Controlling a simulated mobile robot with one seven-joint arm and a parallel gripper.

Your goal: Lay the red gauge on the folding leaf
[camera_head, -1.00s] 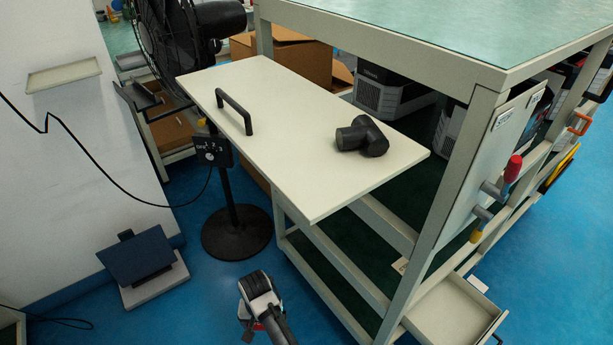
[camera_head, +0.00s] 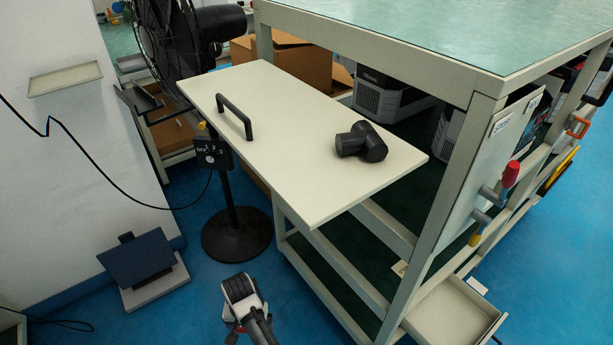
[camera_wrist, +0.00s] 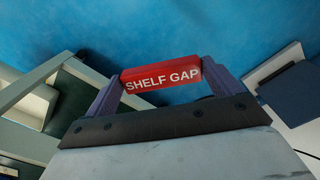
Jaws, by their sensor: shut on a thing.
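The red gauge (camera_wrist: 162,77) is a red block with white "SHELF GAP" lettering. In the wrist view it sits between the two fingers of my gripper (camera_wrist: 162,85), which is shut on it, with blue floor beyond. In the head view my gripper (camera_head: 236,328) is low at the bottom, over the blue floor and left of the rack; only a little red shows there. The folding leaf (camera_head: 275,120) is a cream panel standing out level from the rack's left side. It carries a black handle (camera_head: 234,112) and a dark T-shaped fitting (camera_head: 362,142) near its right end.
A black pedestal fan (camera_head: 236,232) stands close by the leaf's left side. The grey rack (camera_head: 450,185) with an open tray (camera_head: 452,315) is at right. The leaf's middle is clear.

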